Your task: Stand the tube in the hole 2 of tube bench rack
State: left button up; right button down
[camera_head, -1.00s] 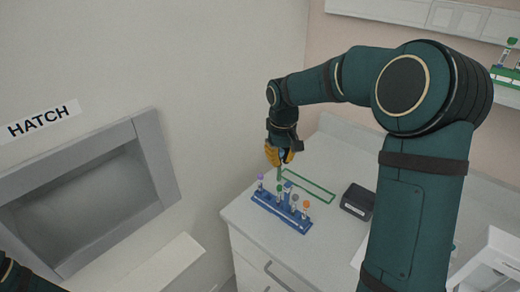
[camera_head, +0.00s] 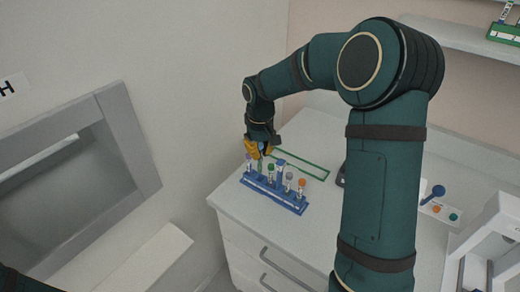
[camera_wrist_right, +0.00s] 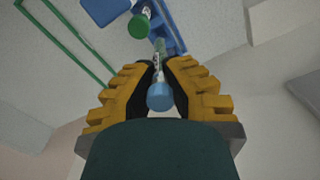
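The blue tube bench rack (camera_head: 288,205) stands on the counter near its left edge and holds several tubes with purple, green, grey and orange caps. My right gripper (camera_head: 260,153) is over the left part of the rack. In the right wrist view, its yellow fingers (camera_wrist_right: 160,84) are closed around a tube with a blue cap (camera_wrist_right: 160,97). In the head view the held tube is between the purple-capped tube (camera_head: 248,160) and the green-capped tube (camera_head: 271,168). I cannot tell whether its lower end is in a hole. My left gripper is out of view.
A green outlined rectangle (camera_head: 322,172) is on the counter behind the rack. A dark box, partly hidden by my right arm, and white equipment (camera_head: 490,240) stand to the right. The hatch (camera_head: 125,140) is in the left wall. A shelf with a green rack (camera_head: 505,32) is upper right.

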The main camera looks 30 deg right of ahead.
aim_at(260, 172)
jog(key=shift+f+b, duration=0.35)
jog(key=shift+f, duration=0.4)
jog(key=shift+f, duration=0.35)
dwell(0.6)
jog(key=shift+f+b, duration=0.35)
jog(key=shift+f, duration=0.45)
dwell(0.4)
jog(key=shift+f, duration=0.35)
jog(key=shift+f, duration=0.1)
jog(key=c, duration=1.1)
grip_release()
